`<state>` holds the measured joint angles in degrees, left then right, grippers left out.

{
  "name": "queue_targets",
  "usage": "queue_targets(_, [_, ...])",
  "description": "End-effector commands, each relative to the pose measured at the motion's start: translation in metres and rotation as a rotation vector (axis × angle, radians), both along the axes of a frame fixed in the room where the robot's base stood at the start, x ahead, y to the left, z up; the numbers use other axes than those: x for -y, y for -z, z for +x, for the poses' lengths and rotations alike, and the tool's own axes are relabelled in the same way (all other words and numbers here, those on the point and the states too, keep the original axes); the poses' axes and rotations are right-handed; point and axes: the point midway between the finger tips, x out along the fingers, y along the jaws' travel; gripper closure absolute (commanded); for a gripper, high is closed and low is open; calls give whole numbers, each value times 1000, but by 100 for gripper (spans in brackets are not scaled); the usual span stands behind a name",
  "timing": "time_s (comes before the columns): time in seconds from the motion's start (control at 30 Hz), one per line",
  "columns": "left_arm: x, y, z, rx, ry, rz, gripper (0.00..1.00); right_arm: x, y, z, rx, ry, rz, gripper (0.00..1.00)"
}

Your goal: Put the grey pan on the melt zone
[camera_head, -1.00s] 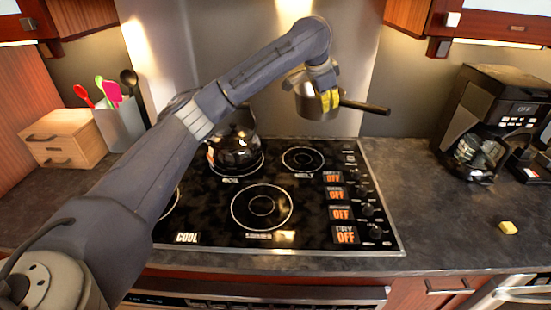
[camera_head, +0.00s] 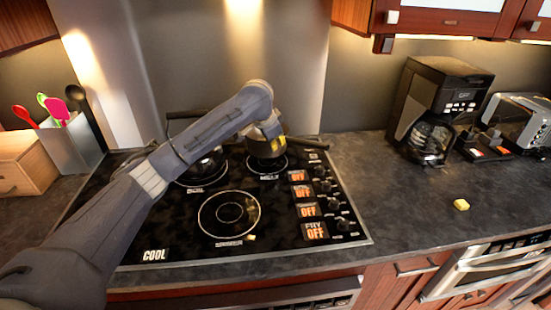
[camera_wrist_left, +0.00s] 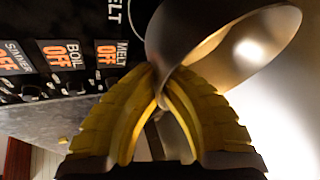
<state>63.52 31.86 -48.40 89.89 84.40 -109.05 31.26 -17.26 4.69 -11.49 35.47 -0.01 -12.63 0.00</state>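The grey pan (camera_head: 259,149) is upright over the back-right burner, the melt zone (camera_head: 268,171), in the head view. Its dark handle points right. I cannot tell whether its base touches the glass. My left gripper (camera_head: 280,144) is at the pan's rim. In the left wrist view its yellow fingers (camera_wrist_left: 162,98) close together on the wall of the pan (camera_wrist_left: 185,30), and the pan's inside shows at the right. The pan covers most of the melt ring. My right gripper is in neither view.
The front burner (camera_head: 229,214) is bare. Knobs and OFF displays (camera_head: 308,209) line the cooktop's right side.

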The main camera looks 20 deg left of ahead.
Motion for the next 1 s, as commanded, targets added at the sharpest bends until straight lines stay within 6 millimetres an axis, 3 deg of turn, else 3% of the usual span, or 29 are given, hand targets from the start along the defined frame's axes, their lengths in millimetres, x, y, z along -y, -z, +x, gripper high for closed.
queue_targets(0.43, [0,25,0,1,-1,-1,100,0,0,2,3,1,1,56])
queue_targets(0.73, [-1,58,0,1,-1,-1,100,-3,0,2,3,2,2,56])
queue_targets(1.0, [-1,62,0,0,0,0,97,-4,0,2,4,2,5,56])
